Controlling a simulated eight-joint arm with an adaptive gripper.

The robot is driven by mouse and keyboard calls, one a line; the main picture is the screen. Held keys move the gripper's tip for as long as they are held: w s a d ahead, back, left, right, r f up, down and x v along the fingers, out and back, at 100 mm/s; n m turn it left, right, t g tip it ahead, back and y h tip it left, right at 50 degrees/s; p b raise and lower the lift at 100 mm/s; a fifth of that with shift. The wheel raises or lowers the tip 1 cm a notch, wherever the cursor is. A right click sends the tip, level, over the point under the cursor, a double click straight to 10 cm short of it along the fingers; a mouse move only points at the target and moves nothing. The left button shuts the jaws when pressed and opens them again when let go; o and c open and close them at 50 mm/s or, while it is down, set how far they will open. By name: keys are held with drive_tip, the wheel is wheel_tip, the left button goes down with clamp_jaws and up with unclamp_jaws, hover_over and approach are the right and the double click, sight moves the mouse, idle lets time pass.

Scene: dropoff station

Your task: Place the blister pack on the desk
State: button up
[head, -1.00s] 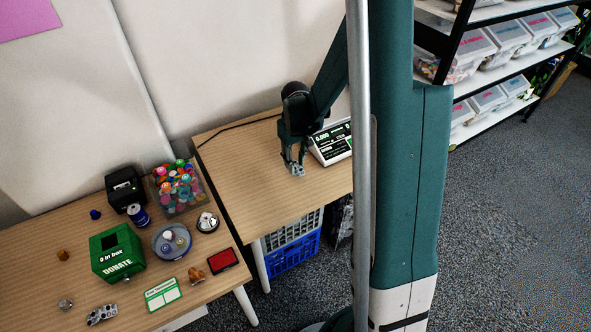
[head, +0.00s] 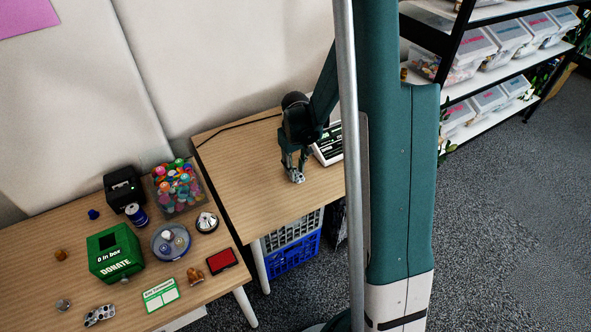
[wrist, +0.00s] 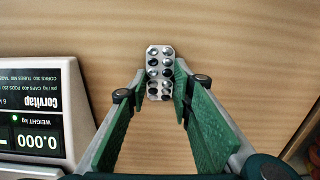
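A silver blister pack with dark round pockets (wrist: 160,72) is between the fingertips of my gripper (wrist: 160,88) in the wrist view. The fingers are closed in on its sides and it sticks out past their tips. In the head view my gripper (head: 294,168) points down over the right wooden desk (head: 245,180), with the blister pack (head: 298,178) at its tips. I cannot tell whether the pack touches the desk top. Another silver pack (head: 100,315) lies on the left desk (head: 60,285) near its front edge.
A scale (head: 328,145) stands beside my gripper; its display (wrist: 35,140) reads 0.000. The right desk is clear to the left of my gripper. The left desk holds a green donation box (head: 116,252), a clear bin of bottles (head: 178,187) and a black printer (head: 124,188).

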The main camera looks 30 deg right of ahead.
drive_tip(key=o, duration=0.6)
drive_tip(key=shift+r, duration=0.1)
wheel_tip(320, 180, up, 12)
drive_tip(key=p, duration=0.3)
idle(0.4)
drive_tip(key=shift+r, duration=0.15)
idle(0.4)
drive_tip(key=s+a+r+t, duration=0.2)
drive_tip(key=s+a+r, duration=0.25)
drive_tip(key=r, duration=0.25)
drive_tip(key=s+a+r+t, duration=0.1)
drive_tip(key=s+a+r, duration=0.35)
drive_tip(key=r, duration=0.25)
drive_tip(key=s+a+r+t, duration=0.1)
drive_tip(key=s+a+r, duration=0.1)
drive_tip(key=s+a, duration=0.1)
drive_tip(key=s+a+r+t, duration=0.1)
drive_tip(key=s+a+r, duration=0.1)
drive_tip(key=s, duration=0.4)
drive_tip(key=s+a+r+t, duration=0.2)
drive_tip(key=s+a, duration=0.2)
drive_tip(key=shift+s+a, duration=0.25)
